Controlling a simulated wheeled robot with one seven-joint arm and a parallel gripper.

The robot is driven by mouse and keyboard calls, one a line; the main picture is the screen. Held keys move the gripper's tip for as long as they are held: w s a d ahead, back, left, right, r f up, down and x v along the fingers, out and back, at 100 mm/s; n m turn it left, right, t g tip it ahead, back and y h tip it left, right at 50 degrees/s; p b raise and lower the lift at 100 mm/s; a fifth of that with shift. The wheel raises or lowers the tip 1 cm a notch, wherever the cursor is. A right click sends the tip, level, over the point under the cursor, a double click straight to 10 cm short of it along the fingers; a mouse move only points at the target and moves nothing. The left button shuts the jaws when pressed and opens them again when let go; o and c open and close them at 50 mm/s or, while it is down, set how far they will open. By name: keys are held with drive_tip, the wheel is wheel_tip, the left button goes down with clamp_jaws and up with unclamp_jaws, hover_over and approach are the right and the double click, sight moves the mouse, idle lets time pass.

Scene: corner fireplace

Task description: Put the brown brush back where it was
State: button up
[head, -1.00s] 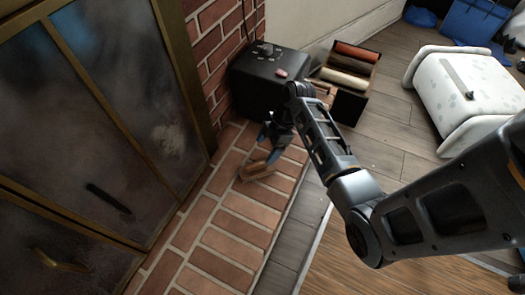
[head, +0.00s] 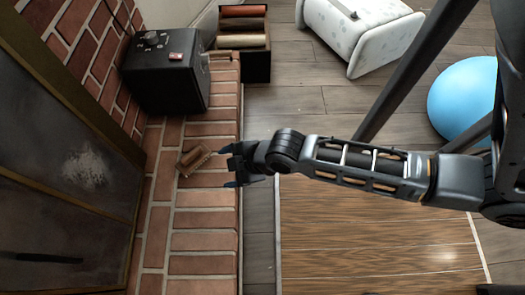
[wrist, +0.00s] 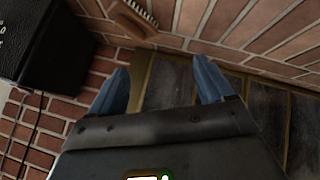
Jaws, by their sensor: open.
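The brown brush (head: 193,160) lies on the brick hearth, near the glass fireplace doors. In the wrist view the brush (wrist: 133,22) is at the top edge, partly cut off, with its pale bristles showing. My gripper (head: 227,166) is open and empty, just to the right of the brush in the head view and apart from it. In the wrist view the two blue-grey fingers of my gripper (wrist: 161,82) are spread, with nothing between them.
A black box (head: 165,75) with knobs and a small reddish thing on top stands at the hearth's far end. Beside it is an open dark box (head: 257,68) with coloured rolls.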

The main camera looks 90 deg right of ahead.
drive_tip(key=s+a+r+m+t, duration=0.1)
drive_tip(key=s+a+r+t, duration=0.1)
drive_tip(key=r, duration=0.6)
drive_tip(key=s+a+r+m+t+y, duration=0.1)
drive_tip(key=s+a+r+t, duration=0.1)
drive_tip(key=r, duration=0.6)
drive_tip(key=s+a+r+m+t+y, duration=0.1)
drive_tip(key=s+a+r+t, duration=0.2)
drive_tip(key=r, duration=0.5)
drive_tip(key=shift+s+a+r+m, duration=0.15)
drive_tip(key=shift+s+a+m, duration=0.15)
drive_tip(key=shift+s+a, duration=0.5)
wheel_tip(320, 180, up, 21)
drive_tip(key=p, duration=2.1)
